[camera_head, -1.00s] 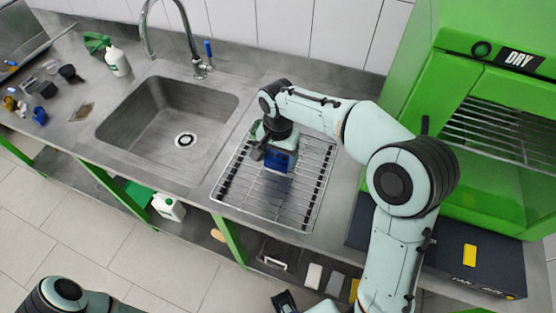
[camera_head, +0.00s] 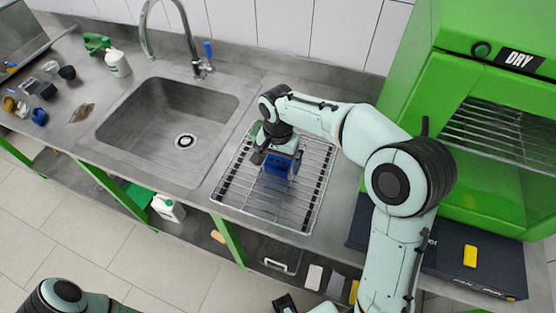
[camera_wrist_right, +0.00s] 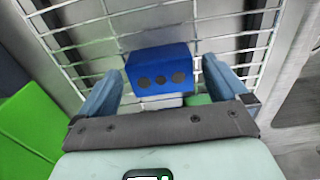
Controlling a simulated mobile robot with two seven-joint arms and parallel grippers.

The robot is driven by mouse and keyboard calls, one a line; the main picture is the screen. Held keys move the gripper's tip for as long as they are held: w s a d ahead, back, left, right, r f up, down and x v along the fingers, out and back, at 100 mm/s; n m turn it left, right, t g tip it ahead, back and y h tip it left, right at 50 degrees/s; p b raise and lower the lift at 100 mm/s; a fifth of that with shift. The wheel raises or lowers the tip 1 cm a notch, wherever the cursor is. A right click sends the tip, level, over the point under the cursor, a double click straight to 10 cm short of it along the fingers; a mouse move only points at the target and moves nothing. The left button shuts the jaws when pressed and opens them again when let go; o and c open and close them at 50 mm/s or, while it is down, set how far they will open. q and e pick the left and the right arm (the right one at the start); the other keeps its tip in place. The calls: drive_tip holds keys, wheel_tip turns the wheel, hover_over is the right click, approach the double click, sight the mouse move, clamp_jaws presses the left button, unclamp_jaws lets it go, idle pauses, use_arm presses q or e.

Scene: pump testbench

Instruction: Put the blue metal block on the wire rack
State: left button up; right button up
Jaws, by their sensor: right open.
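The blue metal block (camera_head: 282,165) is over the wire rack (camera_head: 297,207) beside the sink, toward the rack's upper middle, and appears to rest on it. In the right wrist view, the block (camera_wrist_right: 160,62) shows dark round holes in one face, with the rack's wires (camera_wrist_right: 105,42) around it. My right gripper (camera_head: 270,157) is at the block. Its two blue fingers (camera_wrist_right: 162,85) stand apart, one to each side of the block, with visible gaps. The gripper hides part of the block in the head view. My left gripper is out of view.
The sink (camera_head: 170,130) with its tap (camera_head: 190,50) lies left of the rack. A green drying cabinet (camera_head: 480,130) stands at the right. Bottles and small items, including a white bottle (camera_head: 118,64), are at the far left. Free wires remain at the rack's front.

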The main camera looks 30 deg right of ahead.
sight(278, 162)
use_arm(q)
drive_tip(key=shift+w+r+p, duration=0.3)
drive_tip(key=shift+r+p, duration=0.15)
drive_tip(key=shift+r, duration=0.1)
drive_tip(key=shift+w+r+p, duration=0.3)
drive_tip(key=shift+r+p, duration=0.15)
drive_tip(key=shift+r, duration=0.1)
use_arm(e)
wheel_tip(278, 162, up, 12)
drive_tip(key=shift+f, duration=0.25)
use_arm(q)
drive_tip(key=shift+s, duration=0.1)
